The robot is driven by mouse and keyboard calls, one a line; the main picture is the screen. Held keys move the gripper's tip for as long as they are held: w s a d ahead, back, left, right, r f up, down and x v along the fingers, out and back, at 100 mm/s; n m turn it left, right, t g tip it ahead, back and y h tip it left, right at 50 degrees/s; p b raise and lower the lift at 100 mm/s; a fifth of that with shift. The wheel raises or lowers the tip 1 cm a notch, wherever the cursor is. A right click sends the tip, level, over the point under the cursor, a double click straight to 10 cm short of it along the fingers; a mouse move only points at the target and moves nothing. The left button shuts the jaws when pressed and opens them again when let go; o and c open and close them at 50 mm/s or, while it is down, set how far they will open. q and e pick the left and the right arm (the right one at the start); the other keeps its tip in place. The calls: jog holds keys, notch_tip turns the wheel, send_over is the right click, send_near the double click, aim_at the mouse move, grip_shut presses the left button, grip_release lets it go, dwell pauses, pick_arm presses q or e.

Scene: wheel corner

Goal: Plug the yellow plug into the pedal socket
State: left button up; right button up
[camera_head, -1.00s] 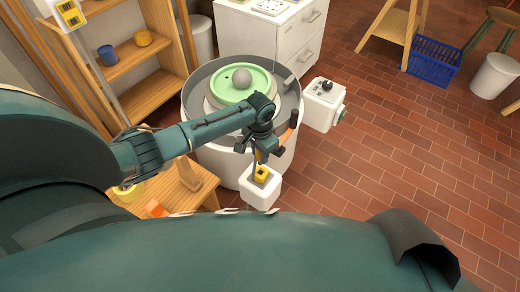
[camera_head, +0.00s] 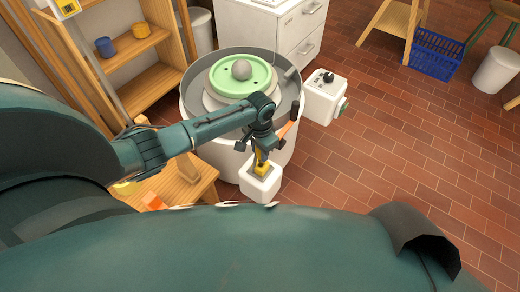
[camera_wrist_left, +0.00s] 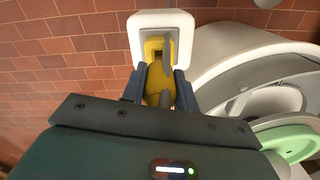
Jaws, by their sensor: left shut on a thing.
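The pedal socket is a white block (camera_head: 262,187) with a yellow top, standing in front of the potter's wheel. My left gripper (camera_head: 262,156) is directly above it, pointing down. It is shut on the yellow plug (camera_head: 260,161), which is at the socket's top. In the left wrist view the plug (camera_wrist_left: 158,84) is between the two fingers, and the white block (camera_wrist_left: 135,30) is just beyond it. Whether the plug is seated or only close above cannot be told. My right gripper is not in view.
The grey wheel basin (camera_head: 190,92) with a green wheel head (camera_head: 222,80) and a grey ball stands behind the gripper. A white box with a knob (camera_head: 322,102) is at its right. A wooden bench (camera_head: 200,172) is close on the left.

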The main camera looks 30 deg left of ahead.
pick_arm(q)
jog(key=shift+r+p, duration=0.1)
jog(key=shift+p, duration=0.2)
dwell(0.6)
jog(key=shift+p, duration=0.3)
dwell(0.8)
jog(key=shift+f+b, duration=0.4)
jog(key=shift+f, duration=0.6)
jog(key=shift+f+b, duration=0.95)
jog(key=shift+f, duration=0.4)
jog(key=o, duration=1)
jog(key=shift+o, duration=0.2)
